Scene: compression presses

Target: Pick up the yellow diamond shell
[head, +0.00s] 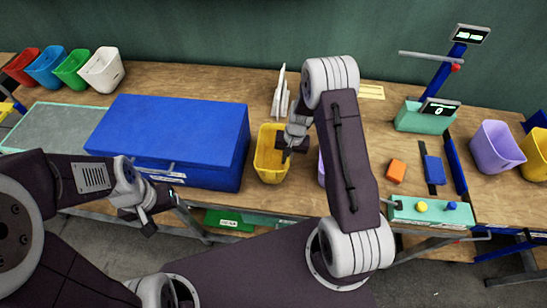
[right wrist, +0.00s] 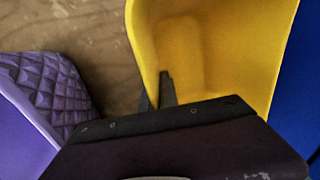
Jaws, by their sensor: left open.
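A yellow bin (head: 261,168) stands near the table's front edge, right of the blue box, and fills much of the right wrist view (right wrist: 255,45). A faint yellow form (right wrist: 186,50) shows inside it; I cannot tell whether it is the diamond shell. No yellow diamond shell can be clearly made out elsewhere. My right gripper (head: 288,155) points down at the bin's right side; its dark fingers (right wrist: 158,95) show against the bin, and their gap is unclear. My left gripper (head: 165,214) is open and empty in front of the blue box.
A large blue box (head: 175,125) stands left of the bin. A purple bin with a quilted diamond pattern (right wrist: 55,85) is close on the other side, mostly hidden by my right arm in the head view. An orange block (head: 396,171) and blue block (head: 434,170) lie further right.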

